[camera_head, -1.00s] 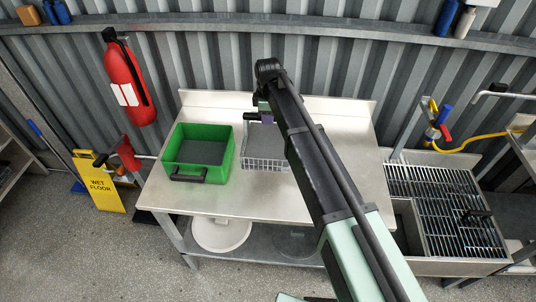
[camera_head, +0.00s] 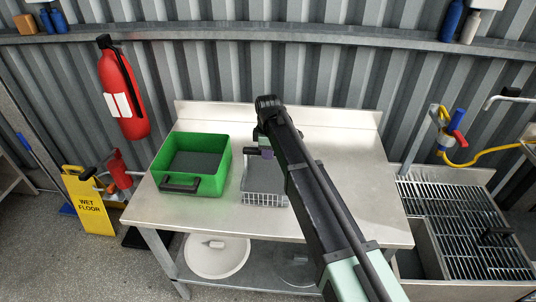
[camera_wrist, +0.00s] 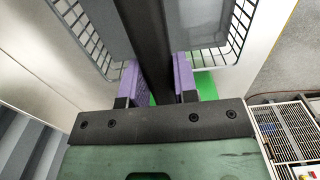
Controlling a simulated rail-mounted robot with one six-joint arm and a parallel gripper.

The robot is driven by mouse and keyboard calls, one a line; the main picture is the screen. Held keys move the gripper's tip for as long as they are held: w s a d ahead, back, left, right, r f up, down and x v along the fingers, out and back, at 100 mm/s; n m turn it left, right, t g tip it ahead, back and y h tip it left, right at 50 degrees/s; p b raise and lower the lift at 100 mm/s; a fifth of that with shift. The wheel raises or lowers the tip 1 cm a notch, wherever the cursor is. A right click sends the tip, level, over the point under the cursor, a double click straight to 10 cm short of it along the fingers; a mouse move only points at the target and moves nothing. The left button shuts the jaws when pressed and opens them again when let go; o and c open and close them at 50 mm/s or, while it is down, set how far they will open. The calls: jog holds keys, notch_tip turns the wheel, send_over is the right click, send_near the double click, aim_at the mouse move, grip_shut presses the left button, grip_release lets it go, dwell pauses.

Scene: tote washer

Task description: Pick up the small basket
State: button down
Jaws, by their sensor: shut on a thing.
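The small basket (camera_head: 265,199) is a grey wire basket over the steel table, right of the green tote, partly hidden by my arm. I cannot tell whether it touches the tabletop. My gripper (camera_head: 262,148) is at its far side in the head view. In the wrist view, my gripper (camera_wrist: 158,82) has its purple finger pads shut on a dark bar between them. The basket's wire sides (camera_wrist: 82,28) show on both sides of that bar.
The green tote (camera_head: 215,182) with a dark handle stands close left of the basket on the steel table (camera_head: 345,195). The table's right part is clear. A sink with a grate (camera_head: 465,230) is at the right. A wet floor sign (camera_head: 88,205) stands at the left.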

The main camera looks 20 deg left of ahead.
jog(key=c, duration=1.3)
grip_release()
jog(key=shift+f, duration=0.15)
jog(key=shift+c, duration=0.2)
jog(key=o, duration=0.5)
jog(key=shift+c, duration=0.2)
notch_tip(320, 180, up, 12)
jog(key=p, duration=1.2)
jog(key=shift+r, duration=0.25)
